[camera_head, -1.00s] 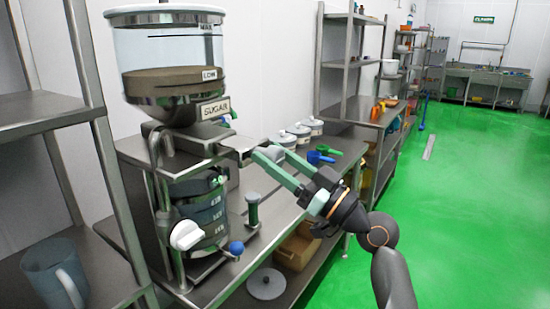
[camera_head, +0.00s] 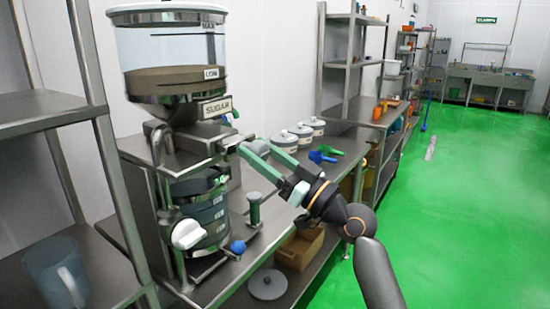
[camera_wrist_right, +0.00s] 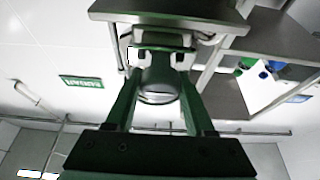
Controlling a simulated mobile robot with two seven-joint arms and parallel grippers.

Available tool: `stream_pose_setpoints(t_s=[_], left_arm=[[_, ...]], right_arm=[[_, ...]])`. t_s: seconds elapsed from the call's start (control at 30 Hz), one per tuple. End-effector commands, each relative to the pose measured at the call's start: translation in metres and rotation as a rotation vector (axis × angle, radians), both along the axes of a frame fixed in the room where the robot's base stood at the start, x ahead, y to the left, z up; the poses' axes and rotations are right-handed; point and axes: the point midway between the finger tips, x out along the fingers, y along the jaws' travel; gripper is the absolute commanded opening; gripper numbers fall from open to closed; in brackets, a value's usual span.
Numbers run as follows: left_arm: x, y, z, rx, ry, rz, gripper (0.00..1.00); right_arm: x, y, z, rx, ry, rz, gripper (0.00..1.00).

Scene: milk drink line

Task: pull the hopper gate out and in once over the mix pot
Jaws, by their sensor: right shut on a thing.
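The sugar hopper (camera_head: 170,50) is a clear cylinder labelled SUGAR, with brown contents. Its gate (camera_head: 226,140) is a flat metal slide at the hopper's base. The dark mix pot (camera_head: 205,213), with pale marks on its side, stands in the frame below the hopper. My right gripper (camera_head: 246,150) has its green fingers at the gate's outer end, shut on its handle. In the right wrist view, the gripper (camera_wrist_right: 160,85) has a finger on each side of the rounded grey gate handle (camera_wrist_right: 158,80). The fingers partly hide the handle in the head view. My left gripper is not in view.
A white knob (camera_head: 187,235) and a blue ball-ended lever (camera_head: 238,247) stick out beside the pot.

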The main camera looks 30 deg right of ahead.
Motion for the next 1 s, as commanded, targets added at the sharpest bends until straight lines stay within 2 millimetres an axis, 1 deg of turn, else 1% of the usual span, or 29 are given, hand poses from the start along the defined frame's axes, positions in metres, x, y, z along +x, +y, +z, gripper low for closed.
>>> stream_pose_setpoints(t_s=[0.03,0.1,0.2,0.3,0.53,0.57,0.7,0.8,1.0], left_arm=[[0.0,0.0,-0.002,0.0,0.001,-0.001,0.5],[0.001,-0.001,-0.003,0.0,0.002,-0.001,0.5],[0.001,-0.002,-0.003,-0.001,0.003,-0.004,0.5],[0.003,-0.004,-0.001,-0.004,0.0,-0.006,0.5],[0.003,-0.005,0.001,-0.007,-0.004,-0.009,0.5],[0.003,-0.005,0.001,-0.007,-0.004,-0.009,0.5],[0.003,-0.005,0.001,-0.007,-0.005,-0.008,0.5],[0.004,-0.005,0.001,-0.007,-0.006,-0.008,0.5],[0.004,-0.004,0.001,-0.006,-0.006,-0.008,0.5]], right_arm=[[0.009,0.004,0.0,0.002,-0.001,0.002,0.0],[0.02,0.008,0.0,0.001,-0.002,0.001,0.0],[0.03,0.012,0.0,0.001,-0.001,0.0,0.0],[0.033,0.013,0.0,0.001,0.001,-0.001,0.0],[0.033,0.013,0.001,0.001,-0.002,-0.002,0.0],[0.033,0.013,0.001,0.002,-0.002,-0.002,0.56],[0.033,0.013,0.001,0.001,-0.002,-0.002,0.72],[0.033,0.013,0.001,0.001,-0.001,-0.001,0.81],[0.032,0.013,0.0,0.0,-0.001,-0.001,0.81]])
